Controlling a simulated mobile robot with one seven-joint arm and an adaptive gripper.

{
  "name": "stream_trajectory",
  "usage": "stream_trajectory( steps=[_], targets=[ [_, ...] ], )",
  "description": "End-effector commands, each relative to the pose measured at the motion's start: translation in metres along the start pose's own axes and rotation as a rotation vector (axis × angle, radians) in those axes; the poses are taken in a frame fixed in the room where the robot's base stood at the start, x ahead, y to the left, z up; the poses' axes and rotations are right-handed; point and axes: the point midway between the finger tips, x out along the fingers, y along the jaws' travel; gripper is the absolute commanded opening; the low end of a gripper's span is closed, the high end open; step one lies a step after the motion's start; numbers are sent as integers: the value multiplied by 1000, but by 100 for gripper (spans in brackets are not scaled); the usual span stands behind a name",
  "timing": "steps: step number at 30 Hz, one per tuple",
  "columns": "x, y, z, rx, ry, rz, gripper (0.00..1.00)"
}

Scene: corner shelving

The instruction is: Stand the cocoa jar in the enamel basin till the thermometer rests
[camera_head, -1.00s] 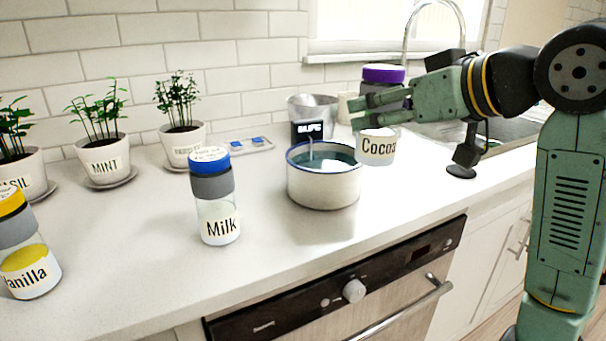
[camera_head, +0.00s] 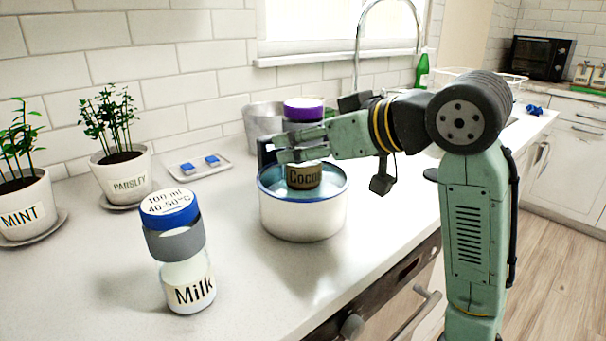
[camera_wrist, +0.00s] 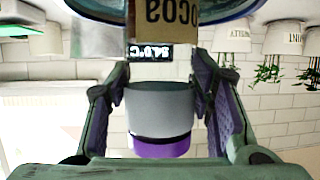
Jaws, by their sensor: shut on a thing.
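The cocoa jar (camera_head: 303,112) has a purple lid, a grey band and a brown label. It stands upright with its lower part inside the rim of the white enamel basin (camera_head: 300,219), which holds water. I cannot tell whether it touches the bottom. My gripper (camera_head: 280,149) is shut around the jar's grey band, which also shows between the fingers in the wrist view (camera_wrist: 160,108). The thermometer (camera_head: 265,153) is a dark unit at the basin's far left rim, partly hidden by my gripper. Its lit display (camera_wrist: 151,52) shows upside down in the wrist view; I cannot read it surely.
The milk jar (camera_head: 180,250), blue-lidded and marked "100 ml 40-50°C", stands front left. A metal pot (camera_head: 262,122) is behind the basin. A small tray (camera_head: 198,166) and potted herbs (camera_head: 122,170) line the wall.

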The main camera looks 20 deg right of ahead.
Motion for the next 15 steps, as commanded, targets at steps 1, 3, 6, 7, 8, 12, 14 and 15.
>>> stream_trajectory(
  steps=[1,3,6,7,8,12,14,15],
  targets=[
    [1,0,3,0,1,1,10],
    [4,0,11,0,0,0,10],
    [10,0,26,1,1,0,10],
    [12,1,30,2,1,0,10],
    [14,0,34,2,1,0,10],
    [17,0,42,-1,1,0,10],
    [17,0,42,-1,1,0,10],
    [17,0,42,-2,1,0,10]
  ],
)
